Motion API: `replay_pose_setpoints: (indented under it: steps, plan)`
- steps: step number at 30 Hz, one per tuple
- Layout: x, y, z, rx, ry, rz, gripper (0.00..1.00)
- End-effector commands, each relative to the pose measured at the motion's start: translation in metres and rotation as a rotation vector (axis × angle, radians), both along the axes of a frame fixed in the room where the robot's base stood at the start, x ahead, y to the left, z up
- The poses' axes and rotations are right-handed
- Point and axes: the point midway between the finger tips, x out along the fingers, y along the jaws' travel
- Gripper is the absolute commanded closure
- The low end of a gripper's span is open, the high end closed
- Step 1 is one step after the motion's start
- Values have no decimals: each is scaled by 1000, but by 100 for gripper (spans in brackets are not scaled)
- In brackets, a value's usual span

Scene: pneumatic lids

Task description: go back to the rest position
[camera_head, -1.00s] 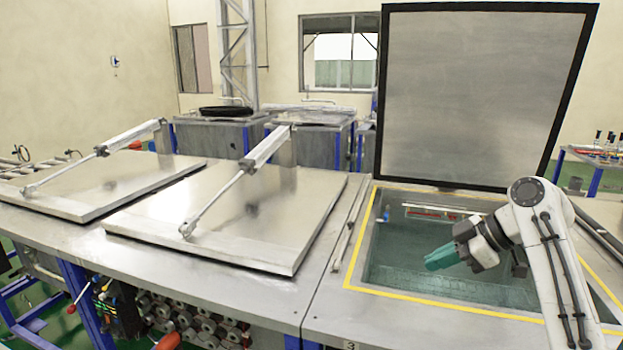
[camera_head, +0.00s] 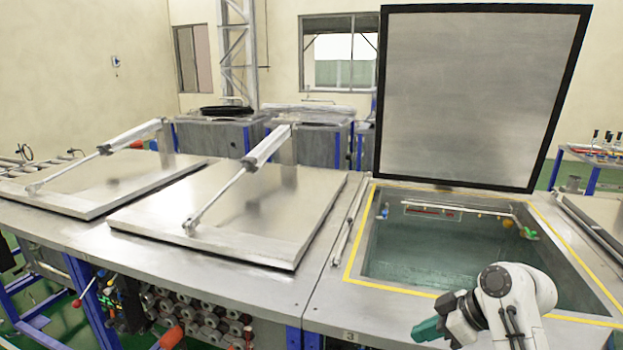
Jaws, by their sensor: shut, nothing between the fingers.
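My gripper (camera_head: 428,329) is at the lower right, in front of the open tank's near edge and close to the front of the bench. Its teal fingers point left and look closed with nothing in them. The open tank (camera_head: 440,250) has a yellow-bordered rim and water inside. Its lid (camera_head: 480,95) stands upright behind it. My arm covers part of the tank's near right rim.
Two shut metal lids, a middle one (camera_head: 235,220) and a left one (camera_head: 95,190), have pneumatic cylinders on top. Valves and hoses (camera_head: 190,318) line the bench front. A side table with bottles (camera_head: 600,148) stands at the far right.

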Motion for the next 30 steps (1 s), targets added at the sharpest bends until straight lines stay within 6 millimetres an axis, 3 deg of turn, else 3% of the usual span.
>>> replay_pose_setpoints:
  steps: [1, 6, 11, 15, 19, 24, 30]
  plan:
    - [-16, 6, -22, 0, 39, -34, 100]
    - [-76, 15, -85, -20, 173, -205, 100]
    - [-143, 14, -133, -60, 292, -380, 100]
    - [-209, 7, -163, -111, 385, -540, 100]
    - [-272, -5, -180, -173, 457, -690, 100]
    - [-347, -27, -185, -261, 519, -872, 100]
    - [-395, -45, -179, -328, 541, -996, 100]
